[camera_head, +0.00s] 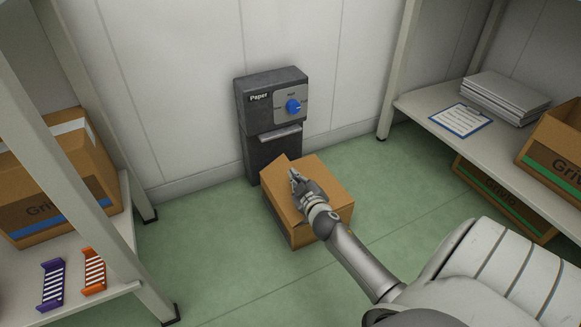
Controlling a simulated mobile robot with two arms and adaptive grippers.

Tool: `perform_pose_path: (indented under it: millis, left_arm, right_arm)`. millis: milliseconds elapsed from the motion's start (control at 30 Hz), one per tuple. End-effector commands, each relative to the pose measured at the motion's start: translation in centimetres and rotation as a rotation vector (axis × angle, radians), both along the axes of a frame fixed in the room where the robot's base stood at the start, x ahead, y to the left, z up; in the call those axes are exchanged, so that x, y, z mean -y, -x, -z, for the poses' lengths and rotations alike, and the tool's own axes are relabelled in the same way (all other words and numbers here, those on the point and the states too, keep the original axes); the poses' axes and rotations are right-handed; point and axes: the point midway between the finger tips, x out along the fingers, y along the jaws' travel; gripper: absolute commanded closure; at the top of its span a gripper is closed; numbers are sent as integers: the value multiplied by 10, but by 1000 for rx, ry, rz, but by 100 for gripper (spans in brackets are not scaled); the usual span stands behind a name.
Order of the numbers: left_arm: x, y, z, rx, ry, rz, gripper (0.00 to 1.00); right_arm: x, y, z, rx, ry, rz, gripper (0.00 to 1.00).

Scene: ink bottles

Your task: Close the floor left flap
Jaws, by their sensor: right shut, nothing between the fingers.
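A brown cardboard box (325,178) stands on the green floor in front of the wall dispenser. Its right top flap lies flat or nearly so. Its left flap (278,196) lies along the left side of the top and looks slightly raised, with its corner standing out at the back left. My right gripper (293,175) is shut and empty. It is over the middle of the box top, at the left flap's inner edge, and hides part of the seam. I cannot tell whether its fingertips touch the flap. My left gripper is not in view.
The dark paper dispenser (263,88) with a blue knob (293,106) is on the wall right behind the box. Shelves stand on the left (115,235) and right (432,97), holding boxes and papers. Floor on both sides of the box is clear.

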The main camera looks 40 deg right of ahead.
Motion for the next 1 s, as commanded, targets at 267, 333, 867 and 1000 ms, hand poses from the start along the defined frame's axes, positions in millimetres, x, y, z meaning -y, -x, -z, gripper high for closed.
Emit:
perform_pose_path:
  millis: [267, 333, 867, 1000]
  left_arm:
    - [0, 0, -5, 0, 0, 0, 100]
    - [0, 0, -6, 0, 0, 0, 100]
    - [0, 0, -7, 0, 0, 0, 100]
    - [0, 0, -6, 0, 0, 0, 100]
  right_arm:
    - [11, 2, 11, 25, -100, 1, 100]
    - [13, 3, 13, 25, -99, 1, 100]
    - [15, 3, 18, 23, -95, -1, 100]
    - [15, 3, 18, 23, -95, -1, 100]
